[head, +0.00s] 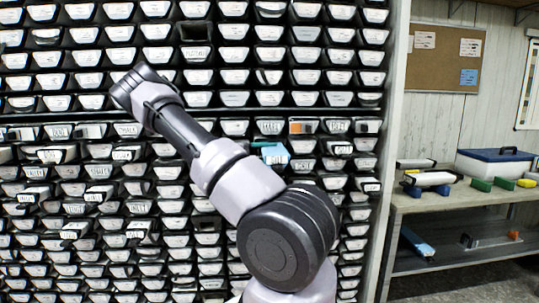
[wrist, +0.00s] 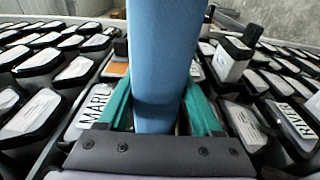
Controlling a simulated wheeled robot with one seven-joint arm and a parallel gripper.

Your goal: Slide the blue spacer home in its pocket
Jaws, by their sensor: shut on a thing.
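The blue spacer (wrist: 160,50) is a long, plain blue bar. In the wrist view it runs from the top edge down between the two teal fingers of my gripper (wrist: 158,100). The fingers press on it from both sides. In the head view my gripper is mostly hidden behind my arm. A light-blue patch (head: 272,153) shows there just right of my arm, and I cannot tell whether it is the spacer.
A rack of labelled white-fronted trays (head: 235,77) fills the wall, several of them jutting out. One black, empty-looking opening (head: 195,32) is near the top. A shelf (head: 440,203) at the right holds a blue-and-white box (head: 495,164) and small coloured blocks. A white-fronted tray (wrist: 232,58) projects near the spacer.

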